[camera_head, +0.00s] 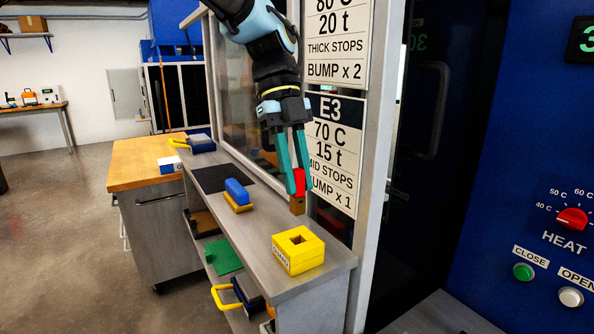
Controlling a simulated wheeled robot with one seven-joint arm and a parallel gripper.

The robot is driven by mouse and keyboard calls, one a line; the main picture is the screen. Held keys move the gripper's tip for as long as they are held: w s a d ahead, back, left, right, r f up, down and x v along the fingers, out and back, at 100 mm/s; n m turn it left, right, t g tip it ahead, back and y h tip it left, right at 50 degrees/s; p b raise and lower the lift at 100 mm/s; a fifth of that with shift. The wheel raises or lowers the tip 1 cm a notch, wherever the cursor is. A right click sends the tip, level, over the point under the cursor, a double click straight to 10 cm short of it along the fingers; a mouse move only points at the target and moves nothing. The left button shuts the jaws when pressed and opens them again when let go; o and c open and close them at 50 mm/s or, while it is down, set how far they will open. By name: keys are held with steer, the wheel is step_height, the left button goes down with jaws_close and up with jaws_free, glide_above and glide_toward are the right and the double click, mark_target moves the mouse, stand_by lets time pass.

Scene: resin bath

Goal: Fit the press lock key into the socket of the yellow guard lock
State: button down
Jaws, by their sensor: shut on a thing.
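The yellow guard lock (297,259) is a yellow block marked GUARD near the front end of the grey bench. A dark square socket opens in its top. My gripper (298,176) points down with its teal fingers shut on the red head of the press lock key (297,205). The key's brass-coloured square shank hangs below the fingers. In the picture the key is just above the lock and appears apart from it. Its distance in depth from the socket cannot be told. The fingers cover part of the red head.
The grey bench top (262,222) holds a blue block on a yellow base (238,195) and a dark mat (212,178) behind the lock. A post and sign panel (334,150) stand close to the right of my gripper. A yellow-handled item (226,296) sits on the shelf below.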

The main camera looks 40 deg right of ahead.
mark_target(297, 215)
steer(key=shift+f+b, duration=1.15)
steer(key=shift+f, duration=0.95)
steer(key=shift+p, duration=0.6)
steer(key=shift+f+b, duration=0.9)
steer(key=shift+f, duration=0.8)
steer(key=c, duration=0.6)
jaws_free()
steer(key=shift+c, duration=0.2)
steer(key=b+v, duration=0.1)
steer(key=v, duration=0.9)
steer(key=shift+w+r+b, duration=0.2)
steer(key=shift+r+b, duration=0.1)
steer(key=shift+r, duration=0.05)
